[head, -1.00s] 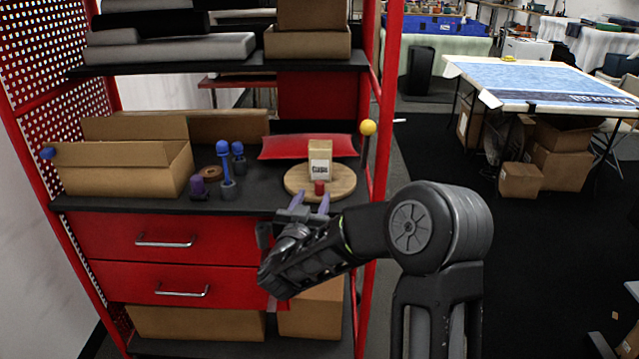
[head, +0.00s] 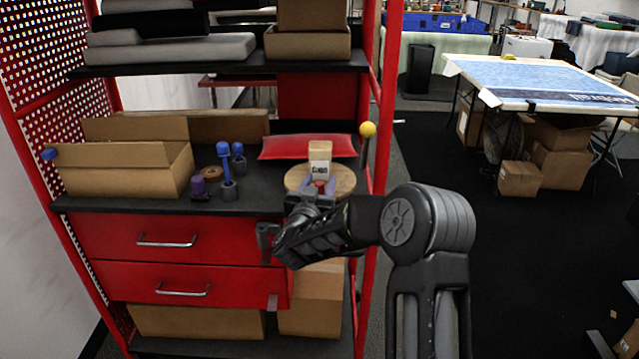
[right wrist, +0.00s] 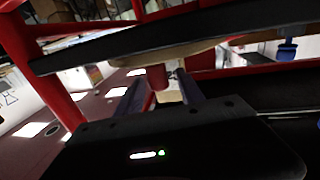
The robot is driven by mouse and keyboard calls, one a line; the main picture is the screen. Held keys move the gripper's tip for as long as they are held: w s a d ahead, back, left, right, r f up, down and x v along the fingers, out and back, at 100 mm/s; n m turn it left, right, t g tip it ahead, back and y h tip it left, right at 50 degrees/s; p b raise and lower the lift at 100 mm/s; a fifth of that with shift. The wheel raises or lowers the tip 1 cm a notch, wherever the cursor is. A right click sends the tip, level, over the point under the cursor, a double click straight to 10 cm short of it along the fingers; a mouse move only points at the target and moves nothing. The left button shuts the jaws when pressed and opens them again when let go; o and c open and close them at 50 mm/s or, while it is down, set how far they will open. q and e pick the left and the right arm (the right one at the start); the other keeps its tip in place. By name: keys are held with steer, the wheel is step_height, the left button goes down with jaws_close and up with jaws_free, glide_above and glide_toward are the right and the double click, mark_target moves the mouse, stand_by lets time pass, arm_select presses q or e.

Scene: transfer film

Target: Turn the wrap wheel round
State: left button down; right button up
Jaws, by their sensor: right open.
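The wrap wheel (head: 346,180) is a round wooden disc lying flat on the black shelf top, near its right front. A small tan box (head: 319,152) with a pale label stands on it. A short red knob (head: 319,185) is at the wheel's front edge; the knob also shows in the right wrist view (right wrist: 157,77). My right gripper (head: 318,187) is open at the wheel's front, its two purplish fingers on either side of the knob. In the right wrist view the gripper (right wrist: 162,92) shows a gap between its fingers. Whether either finger touches the knob I cannot tell.
A red cushion-like pad (head: 307,147) lies behind the wheel. A yellow ball on a dark stick (head: 367,130) stands to its right, near the red post. Blue-topped pegs (head: 225,165) and an open cardboard box (head: 125,170) are to the left. Red drawers (head: 165,243) are below.

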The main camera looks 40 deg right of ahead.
steer(key=shift+c, duration=0.3)
jaws_close()
stand_by(1.1)
